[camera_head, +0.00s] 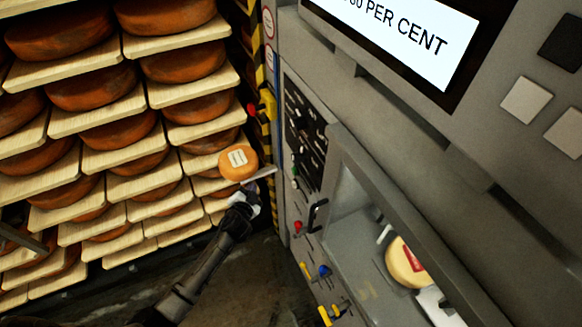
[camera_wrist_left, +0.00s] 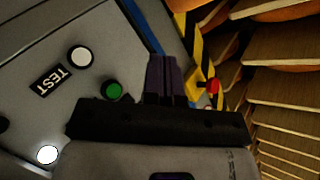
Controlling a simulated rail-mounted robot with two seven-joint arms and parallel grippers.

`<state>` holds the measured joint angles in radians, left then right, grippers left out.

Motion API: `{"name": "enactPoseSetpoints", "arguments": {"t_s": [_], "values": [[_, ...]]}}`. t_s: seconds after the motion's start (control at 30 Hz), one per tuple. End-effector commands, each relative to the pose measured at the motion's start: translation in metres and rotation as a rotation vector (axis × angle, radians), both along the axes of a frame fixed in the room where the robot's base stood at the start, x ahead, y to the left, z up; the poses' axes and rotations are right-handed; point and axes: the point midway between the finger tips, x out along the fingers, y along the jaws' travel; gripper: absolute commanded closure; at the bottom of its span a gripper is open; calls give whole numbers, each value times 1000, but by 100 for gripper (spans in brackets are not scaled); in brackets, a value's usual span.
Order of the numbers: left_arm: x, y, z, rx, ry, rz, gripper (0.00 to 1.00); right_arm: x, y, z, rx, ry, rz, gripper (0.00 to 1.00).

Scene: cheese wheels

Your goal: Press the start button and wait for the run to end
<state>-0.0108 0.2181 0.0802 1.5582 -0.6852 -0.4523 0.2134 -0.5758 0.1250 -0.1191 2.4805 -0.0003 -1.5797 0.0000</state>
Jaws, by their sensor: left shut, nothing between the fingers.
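My left gripper (camera_head: 249,192) is in front of the machine's side panel, its arm coming up from the lower left. In the left wrist view its dark fingers (camera_wrist_left: 162,78) are together with nothing between them. A round green button (camera_wrist_left: 113,91) on the grey panel shows left of the fingers; they appear apart from it in the picture, but the depth gap cannot be told. No start label is readable. A white button (camera_wrist_left: 80,56) sits beside a TEST label (camera_wrist_left: 62,80). The screen (camera_head: 400,35) reads "PER CENT", its number partly cut off. My right gripper is not in view.
A yellow box with a red knob (camera_head: 268,105) is on the striped post. A labelled orange cheese (camera_head: 238,162) is just beyond the gripper. A cheese with a red label (camera_head: 405,262) is inside the machine's window. Racks of cheese wheels (camera_head: 95,88) fill the left.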

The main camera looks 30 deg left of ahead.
Motion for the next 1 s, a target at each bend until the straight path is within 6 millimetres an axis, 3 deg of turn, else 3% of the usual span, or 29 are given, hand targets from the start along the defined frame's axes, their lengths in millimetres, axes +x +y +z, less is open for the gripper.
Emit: {"name": "enactPoseSetpoints", "arguments": {"t_s": [0.33, 0.77, 1.0], "values": [[14, -24, 22, -25, -153, -154, 100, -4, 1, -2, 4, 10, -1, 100], [14, -25, 22, -44, -161, -152, 100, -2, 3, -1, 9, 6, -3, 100], [27, -31, 21, -45, -162, -150, 100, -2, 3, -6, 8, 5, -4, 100]]}}
